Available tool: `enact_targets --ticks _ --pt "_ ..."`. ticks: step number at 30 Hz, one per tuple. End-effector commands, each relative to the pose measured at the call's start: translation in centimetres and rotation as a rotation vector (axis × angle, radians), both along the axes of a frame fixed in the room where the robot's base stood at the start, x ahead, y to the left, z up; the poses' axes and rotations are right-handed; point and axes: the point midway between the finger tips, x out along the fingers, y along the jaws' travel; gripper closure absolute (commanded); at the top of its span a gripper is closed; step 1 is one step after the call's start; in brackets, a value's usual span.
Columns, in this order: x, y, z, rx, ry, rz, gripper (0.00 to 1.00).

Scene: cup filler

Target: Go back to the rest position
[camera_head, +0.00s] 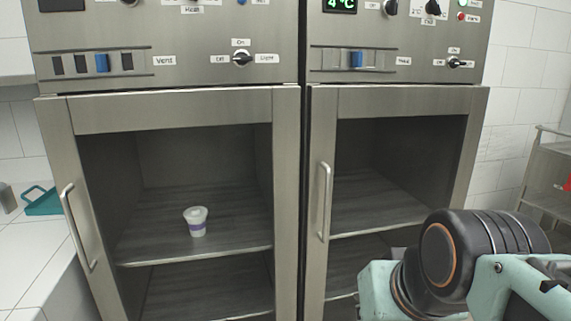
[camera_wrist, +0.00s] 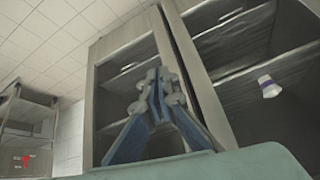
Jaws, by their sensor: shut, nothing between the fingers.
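My gripper (camera_wrist: 154,95) shows in the wrist view with its fingers together and nothing between them. It is in front of the cabinet fronts, apart from them. In the head view my arm is at the lower right and the gripper itself is out of frame. The cup also shows in the wrist view (camera_wrist: 268,87) at the right, well away from my gripper.
The left cabinet (camera_head: 288,180) and right cabinet (camera_head: 320,100) stand side by side, with bar handles (camera_head: 324,200) sticking out. Control panels with switches and knobs (camera_head: 242,58) are above. A white counter (camera_head: 30,240) is at the left. A metal rack (camera_head: 552,165) stands at the far right.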

Motion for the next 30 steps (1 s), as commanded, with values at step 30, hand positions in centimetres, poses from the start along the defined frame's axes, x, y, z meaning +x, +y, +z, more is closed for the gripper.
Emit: enact_targets --ticks 30 --pt "-2.7 -0.9 21.0 -0.059 0.079 -0.003 1.0"
